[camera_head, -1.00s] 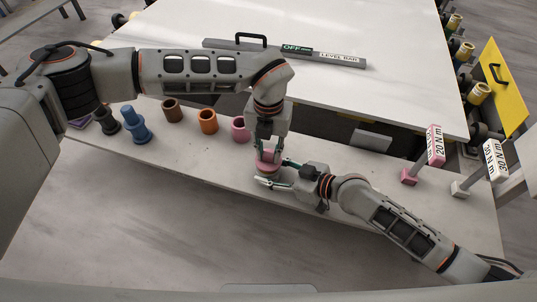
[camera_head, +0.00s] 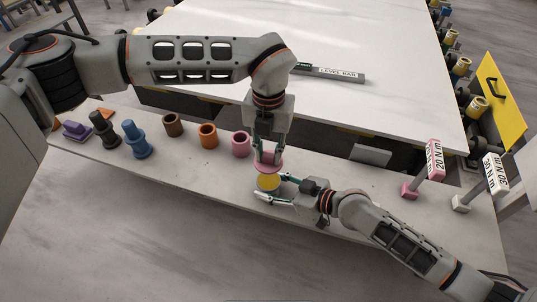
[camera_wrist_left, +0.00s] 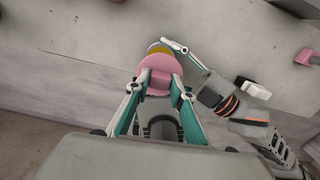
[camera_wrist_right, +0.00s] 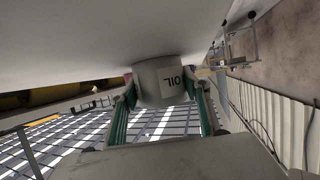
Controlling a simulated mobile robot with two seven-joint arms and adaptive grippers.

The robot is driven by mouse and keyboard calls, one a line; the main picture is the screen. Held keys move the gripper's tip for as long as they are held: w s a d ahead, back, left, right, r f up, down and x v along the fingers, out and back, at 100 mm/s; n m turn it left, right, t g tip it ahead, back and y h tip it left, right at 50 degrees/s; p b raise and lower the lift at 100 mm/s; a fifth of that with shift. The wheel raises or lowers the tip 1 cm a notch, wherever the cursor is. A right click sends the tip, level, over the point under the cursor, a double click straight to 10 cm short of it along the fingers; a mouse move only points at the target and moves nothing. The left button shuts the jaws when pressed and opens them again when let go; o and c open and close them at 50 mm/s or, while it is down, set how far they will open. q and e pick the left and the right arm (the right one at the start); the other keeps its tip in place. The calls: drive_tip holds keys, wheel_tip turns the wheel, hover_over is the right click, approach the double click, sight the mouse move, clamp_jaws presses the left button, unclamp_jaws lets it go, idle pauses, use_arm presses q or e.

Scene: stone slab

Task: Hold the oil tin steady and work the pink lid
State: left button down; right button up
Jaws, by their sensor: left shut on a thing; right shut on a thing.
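In the head view the tin shows a yellow top (camera_head: 268,182). The pink lid (camera_head: 267,167) is above that top, held by my left gripper (camera_head: 268,152) from above. In the left wrist view the pink lid (camera_wrist_left: 158,66) sits between the fingers (camera_wrist_left: 156,84), with a yellow disc (camera_wrist_left: 160,48) behind it.
Along the grey bench stand a pink (camera_head: 241,144), an orange (camera_head: 208,136) and a brown (camera_head: 172,124) cup, and a blue part (camera_head: 136,140). Torque-marked handles (camera_head: 434,160) stand to the right. A white slab (camera_head: 330,110) with a level bar lies behind.

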drive_tip(key=o, duration=1.7)
drive_tip(key=shift+c, duration=0.2)
drive_tip(key=v, duration=1.2)
drive_tip(key=shift+a+r, duration=0.1)
